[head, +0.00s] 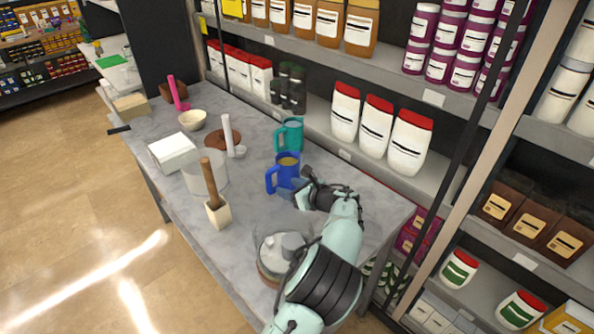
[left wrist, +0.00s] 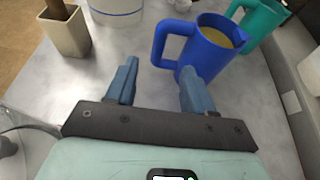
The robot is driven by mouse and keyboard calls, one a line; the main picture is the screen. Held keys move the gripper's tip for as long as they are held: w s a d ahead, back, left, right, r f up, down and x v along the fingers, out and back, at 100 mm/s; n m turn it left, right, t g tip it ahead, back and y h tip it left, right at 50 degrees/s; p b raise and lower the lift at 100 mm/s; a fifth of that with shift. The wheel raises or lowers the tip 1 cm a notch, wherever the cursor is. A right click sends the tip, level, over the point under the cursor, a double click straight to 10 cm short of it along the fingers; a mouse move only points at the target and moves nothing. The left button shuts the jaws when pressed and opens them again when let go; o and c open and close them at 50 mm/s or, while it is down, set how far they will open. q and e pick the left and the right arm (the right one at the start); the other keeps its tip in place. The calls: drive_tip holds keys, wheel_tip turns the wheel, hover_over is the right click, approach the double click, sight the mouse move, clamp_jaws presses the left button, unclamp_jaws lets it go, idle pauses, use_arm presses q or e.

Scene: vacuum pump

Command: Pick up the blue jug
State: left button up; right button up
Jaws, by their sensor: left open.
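The blue jug (head: 288,168) stands upright on the grey table, with its handle on its left side and yellowish-brown contents inside. My left gripper (head: 291,190) is open and empty, close to the jug's near side in the head view. In the left wrist view the jug (left wrist: 212,50) stands just beyond the fingers of my left gripper (left wrist: 158,80), and its handle faces the gap between them. The right finger overlaps the lower part of the jug; I cannot tell whether it touches. My right gripper does not show.
A teal jug (head: 289,136) stands just behind the blue one. A cream pot with a wooden-handled tool (head: 218,213), a clear container (head: 206,176) and a white box (head: 172,151) stand to the left. A lidded glass vessel (head: 272,262) sits beside my arm. Stocked shelves (head: 395,172) border the table's far side.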

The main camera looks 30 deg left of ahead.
sight(271, 183)
use_arm(q)
drive_tip(key=p+x, duration=0.1)
drive_tip(key=x, duration=0.6)
drive_tip(key=shift+a+f, duration=0.2)
drive_tip(key=shift+w+a+f, duration=0.2)
drive_tip(key=shift+a+f, duration=0.05)
drive_tip(key=shift+a, duration=0.15)
drive_tip(key=p+x, duration=0.1)
drive_tip(key=x, duration=0.3)
drive_tip(key=shift+a+f, duration=0.1)
drive_tip(key=shift+a, duration=0.1)
drive_tip(key=shift+w+a+f, duration=0.2)
drive_tip(key=shift+a+f, duration=0.05)
drive_tip(key=shift+f, duration=0.05)
drive_tip(key=shift+s, duration=0.15)
drive_tip(key=shift+c, duration=0.4)
drive_tip(key=shift+r, duration=0.1)
clamp_jaws()
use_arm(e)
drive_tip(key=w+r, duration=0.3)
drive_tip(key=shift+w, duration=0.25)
